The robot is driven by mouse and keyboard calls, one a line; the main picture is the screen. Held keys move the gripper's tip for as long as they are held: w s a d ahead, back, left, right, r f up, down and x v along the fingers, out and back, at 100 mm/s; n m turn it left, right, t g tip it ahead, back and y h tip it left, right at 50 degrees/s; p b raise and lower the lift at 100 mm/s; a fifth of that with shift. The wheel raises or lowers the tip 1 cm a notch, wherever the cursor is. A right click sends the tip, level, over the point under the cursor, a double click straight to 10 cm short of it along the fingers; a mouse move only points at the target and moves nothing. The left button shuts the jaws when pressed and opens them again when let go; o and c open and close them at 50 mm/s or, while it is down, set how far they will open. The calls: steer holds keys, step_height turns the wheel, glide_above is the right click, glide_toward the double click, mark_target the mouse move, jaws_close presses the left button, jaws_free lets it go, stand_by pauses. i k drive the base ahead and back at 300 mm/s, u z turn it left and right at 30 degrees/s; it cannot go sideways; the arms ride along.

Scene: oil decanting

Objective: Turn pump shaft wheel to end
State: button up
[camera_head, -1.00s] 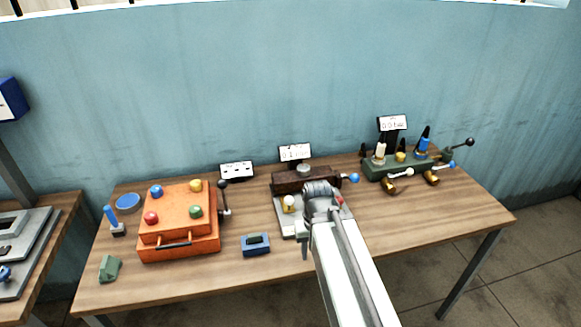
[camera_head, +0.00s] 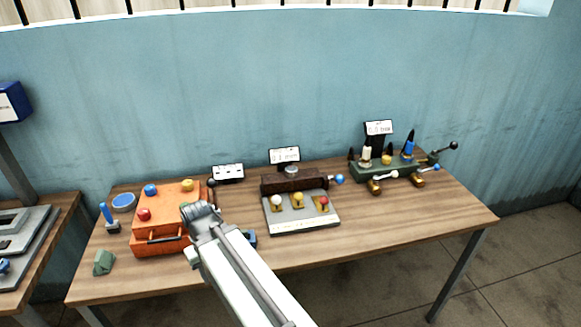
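No part is clearly recognisable as a pump shaft wheel. An orange box (camera_head: 160,243) with coloured knobs stands at the left of the table, with a black-balled lever (camera_head: 211,184) at its right side. A brown block (camera_head: 285,182) with a blue-balled lever (camera_head: 340,178) stands mid-table behind a grey plate (camera_head: 302,225). A green device (camera_head: 385,171) at the right has a black-balled lever (camera_head: 453,146). My gripper (camera_head: 195,215) appears over the orange box's right edge, hiding part of it. Its fingers are not clear.
The grey plate carries white, yellow and red knobs. A blue item (camera_head: 249,238) is partly behind my arm. A green block (camera_head: 104,262) and a blue-handled piece (camera_head: 108,216) are at the left. The table's right front (camera_head: 410,220) is clear.

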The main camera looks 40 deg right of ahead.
mark_target(292, 172)
steer(key=k, duration=0.85)
steer(key=z, duration=0.8)
steer(key=i, duration=1)
